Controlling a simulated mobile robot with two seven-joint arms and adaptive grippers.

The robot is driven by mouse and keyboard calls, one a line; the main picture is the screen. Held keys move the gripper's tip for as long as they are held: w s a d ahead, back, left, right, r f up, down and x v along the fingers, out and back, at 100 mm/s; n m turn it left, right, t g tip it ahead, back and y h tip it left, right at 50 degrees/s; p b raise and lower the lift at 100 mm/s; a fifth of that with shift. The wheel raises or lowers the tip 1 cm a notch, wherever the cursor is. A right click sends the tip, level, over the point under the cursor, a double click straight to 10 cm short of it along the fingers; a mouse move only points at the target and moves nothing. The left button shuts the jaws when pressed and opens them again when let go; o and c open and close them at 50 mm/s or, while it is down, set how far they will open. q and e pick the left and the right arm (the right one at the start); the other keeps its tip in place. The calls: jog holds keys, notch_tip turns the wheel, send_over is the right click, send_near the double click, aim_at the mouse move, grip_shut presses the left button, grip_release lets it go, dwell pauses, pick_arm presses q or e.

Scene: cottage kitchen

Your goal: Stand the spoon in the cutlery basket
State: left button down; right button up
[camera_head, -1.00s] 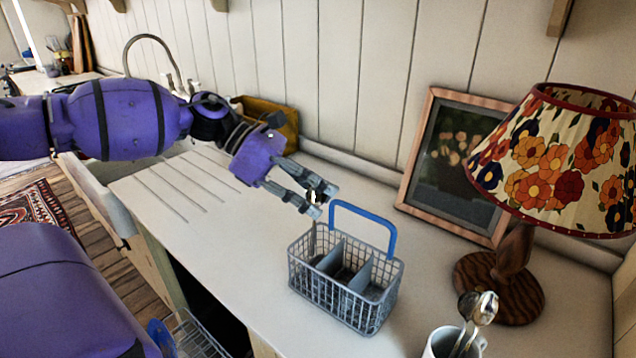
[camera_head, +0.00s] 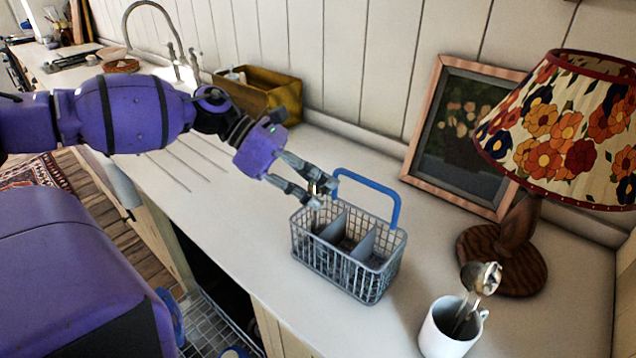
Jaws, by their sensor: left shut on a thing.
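The cutlery basket (camera_head: 340,273) is a grey lattice basket with a raised blue handle and several compartments in a row. It stands upright on the pale counter. My left gripper (camera_head: 322,193) is over its left end, shut on the spoon (camera_head: 315,203). The spoon hangs upright from the fingertips, and its lower part reaches into the left compartment, hidden by the basket wall. I cannot tell whether its end touches the bottom. My right gripper is not in view.
A white mug (camera_head: 445,330) with spoons stands right of the basket. A lamp (camera_head: 510,245) and a leaning framed picture (camera_head: 463,140) stand behind. A mustard-coloured box (camera_head: 262,93) is at the wall. Counter (camera_head: 215,215) left of the basket is clear.

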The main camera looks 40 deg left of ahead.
pick_arm(q)
jog(key=c, duration=1.7)
grip_release()
jog(key=shift+a, duration=0.1)
jog(key=v, duration=1.2)
